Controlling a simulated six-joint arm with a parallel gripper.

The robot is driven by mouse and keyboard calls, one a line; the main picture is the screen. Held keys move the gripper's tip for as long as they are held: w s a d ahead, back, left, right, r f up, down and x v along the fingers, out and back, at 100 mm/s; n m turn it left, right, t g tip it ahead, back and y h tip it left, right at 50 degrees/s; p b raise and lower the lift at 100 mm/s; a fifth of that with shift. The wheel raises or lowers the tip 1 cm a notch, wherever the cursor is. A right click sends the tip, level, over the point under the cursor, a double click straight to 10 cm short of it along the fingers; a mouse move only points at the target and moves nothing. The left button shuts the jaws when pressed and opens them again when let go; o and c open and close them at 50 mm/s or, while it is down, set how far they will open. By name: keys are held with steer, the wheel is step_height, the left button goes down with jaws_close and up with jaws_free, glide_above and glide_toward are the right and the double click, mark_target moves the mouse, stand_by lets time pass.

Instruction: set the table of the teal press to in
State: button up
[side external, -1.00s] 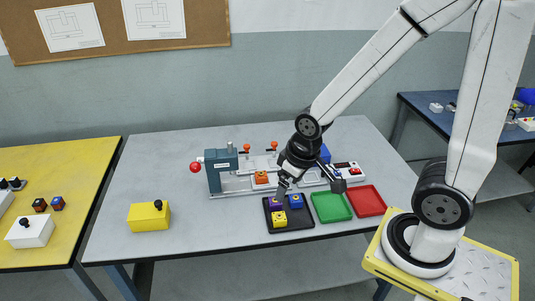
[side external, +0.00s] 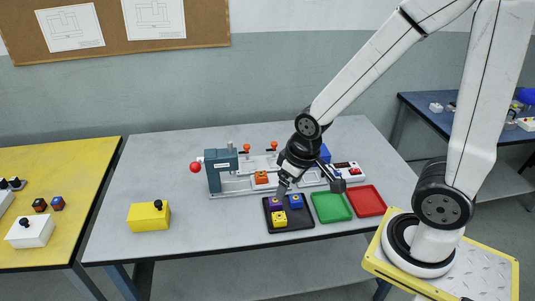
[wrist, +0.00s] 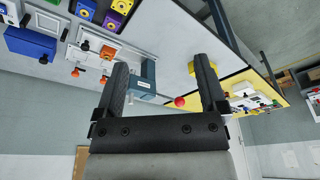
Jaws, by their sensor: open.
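The teal press (side external: 221,170) stands at the back left of a long grey fixture on the grey table. A red ball knob (side external: 195,168) sticks out from its left side. An orange block (side external: 261,178) sits on the fixture just right of the press; I cannot tell clearly how the press's table lies. My gripper (side external: 308,183) hangs over the right part of the fixture, right of the press and apart from it, partly hiding the fixture. In the wrist view my gripper (wrist: 160,62) is open and empty, with the press (wrist: 147,76) and red knob (wrist: 180,101) beyond the fingers.
A black tray (side external: 290,226) with purple, blue and yellow blocks, a green tray (side external: 331,207) and a red tray (side external: 367,200) lie in front. Small orange-knobbed clamps (side external: 273,146) stand behind. A yellow box (side external: 149,216) sits left. The table's left part is mostly clear.

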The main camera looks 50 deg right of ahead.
steer(key=shift+w, duration=0.1)
steer(key=shift+c, duration=0.5)
steer(key=m+g, duration=0.3)
steer(key=m, duration=1.3)
glide_above(269, 178)
steer(key=s+d, duration=0.2)
steer(key=s, duration=0.1)
steer(key=f, duration=1.4)
steer(key=shift+s+d+f, duration=0.15)
steer(key=shift+d+f, duration=0.05)
steer(key=shift+f, duration=0.05)
steer(key=shift+d+f+m, duration=0.15)
steer(key=shift+d+m, duration=0.05)
steer(key=shift+m, duration=0.2)
steer(key=shift+f, duration=0.1)
steer(key=shift+f, duration=3.8)
